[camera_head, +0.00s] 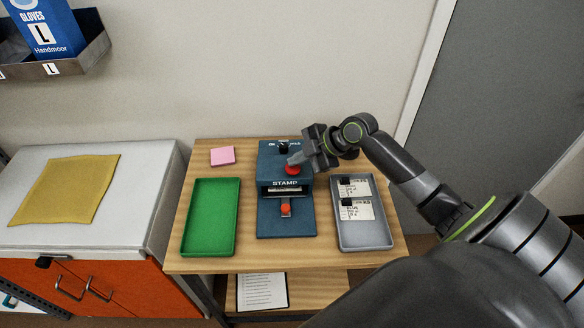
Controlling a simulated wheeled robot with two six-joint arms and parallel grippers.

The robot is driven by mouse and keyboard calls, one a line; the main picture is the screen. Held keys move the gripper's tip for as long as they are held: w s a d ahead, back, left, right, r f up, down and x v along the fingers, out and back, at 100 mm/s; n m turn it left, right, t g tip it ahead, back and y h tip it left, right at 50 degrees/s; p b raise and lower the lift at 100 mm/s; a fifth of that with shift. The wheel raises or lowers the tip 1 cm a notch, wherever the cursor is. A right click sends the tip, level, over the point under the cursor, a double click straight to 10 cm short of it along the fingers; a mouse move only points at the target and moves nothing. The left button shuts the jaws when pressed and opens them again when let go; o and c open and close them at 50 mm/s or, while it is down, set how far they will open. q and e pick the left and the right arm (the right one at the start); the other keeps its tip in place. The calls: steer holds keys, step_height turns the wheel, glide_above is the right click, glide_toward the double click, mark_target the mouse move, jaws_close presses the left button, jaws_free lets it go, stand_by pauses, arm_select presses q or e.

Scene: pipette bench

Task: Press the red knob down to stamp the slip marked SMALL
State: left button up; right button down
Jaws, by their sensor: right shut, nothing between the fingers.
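The blue stamp press (268,178), labelled STAMP, stands in the middle of the wooden table. Its red knob (292,170) is on top. My right gripper (297,160) is shut and empty, with its fingertips right at the knob; I cannot tell whether they touch it. A pale strip (285,190) shows in the slot below the label; I cannot tell whether it is the slip. A small orange-red piece (286,208) sits on the base in front of it. The SMALL marking is not readable anywhere. My left gripper is not in view.
A grey tray (366,240) on the right holds two white slips with black tabs. An empty green tray (210,218) is on the left, with a pink pad (222,155) behind it. A yellow cloth (65,188) lies on the white cabinet. A printed sheet (262,291) is on the lower shelf.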

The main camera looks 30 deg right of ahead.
mark_target(297, 167)
steer(key=shift+r+p, duration=1.05)
steer(key=shift+r, duration=0.6)
step_height(297, 167, up, 6)
steer(key=p, duration=0.4)
steer(key=shift+d, duration=0.15)
